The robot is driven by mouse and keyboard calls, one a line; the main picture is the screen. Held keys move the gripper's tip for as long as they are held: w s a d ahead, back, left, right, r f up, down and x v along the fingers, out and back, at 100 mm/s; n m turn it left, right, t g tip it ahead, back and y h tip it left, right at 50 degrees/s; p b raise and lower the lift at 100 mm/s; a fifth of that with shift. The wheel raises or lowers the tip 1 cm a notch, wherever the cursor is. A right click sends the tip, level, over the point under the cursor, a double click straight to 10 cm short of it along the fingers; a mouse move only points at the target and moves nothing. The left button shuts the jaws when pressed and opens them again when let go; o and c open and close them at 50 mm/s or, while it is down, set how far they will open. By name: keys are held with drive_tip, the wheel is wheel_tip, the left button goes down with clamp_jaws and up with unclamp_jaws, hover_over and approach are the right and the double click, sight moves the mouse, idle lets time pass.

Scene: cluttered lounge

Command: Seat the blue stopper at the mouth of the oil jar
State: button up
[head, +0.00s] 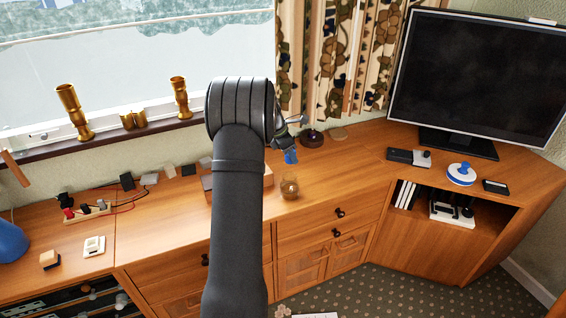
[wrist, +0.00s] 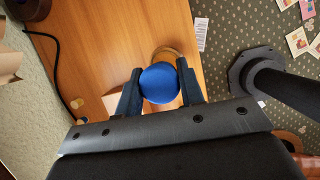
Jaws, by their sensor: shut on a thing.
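The blue stopper (wrist: 159,84) is held between the two fingers of my gripper (wrist: 158,90) in the wrist view. In the head view the blue stopper (head: 290,157) hangs below my gripper (head: 290,147), in the air above the cabinet top. The oil jar (head: 289,188) is a small amber glass jar standing upright on the cabinet near its front edge, below the stopper in the picture. In the wrist view the rim of the oil jar (wrist: 168,50) shows as a ring partly hidden behind the stopper. The stopper and jar look apart in the head view.
A box (head: 268,176) stands left of the jar, partly behind my arm. A dark round pot (head: 312,138) is at the back. A remote-like black device (head: 408,157), a blue-and-white round object (head: 461,174) and a television (head: 478,80) are to the right. The cabinet top right of the jar is clear.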

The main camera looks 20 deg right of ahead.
sight(287, 162)
idle(0.4)
drive_tip(key=shift+f, duration=2.9)
drive_tip(key=shift+f, duration=0.55)
drive_tip(key=shift+r, duration=0.25)
drive_tip(key=shift+f, duration=0.5)
idle(0.9)
drive_tip(key=shift+r, duration=0.2)
drive_tip(key=shift+r, duration=0.25)
idle(0.4)
drive_tip(key=shift+f, duration=0.4)
idle(1.0)
